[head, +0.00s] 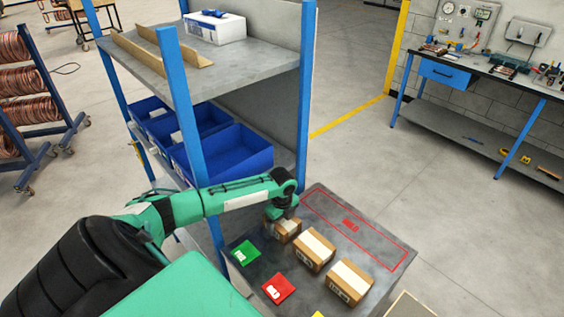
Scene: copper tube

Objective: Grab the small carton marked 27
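Three small brown cartons with pale tape stand in a slanting row on a dark grey table top. The far-left carton (292,236) is partly covered by my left gripper (285,215). The middle carton (314,250) and the near-right carton (349,282) stand clear of it. The labels on their sides are too small to read, so I cannot tell which is marked 27. My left gripper points down at the top of the far-left carton. Its fingers are too small and hidden to tell if they touch or grip it. My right gripper is out of view.
A blue-post shelf (305,90) with blue bins (230,150) rises left of the table. Green (245,252), red (279,289) and yellow (318,315) cards lie before the cartons. A red-outlined area (375,243) behind them is empty. A workbench (480,80) stands far right.

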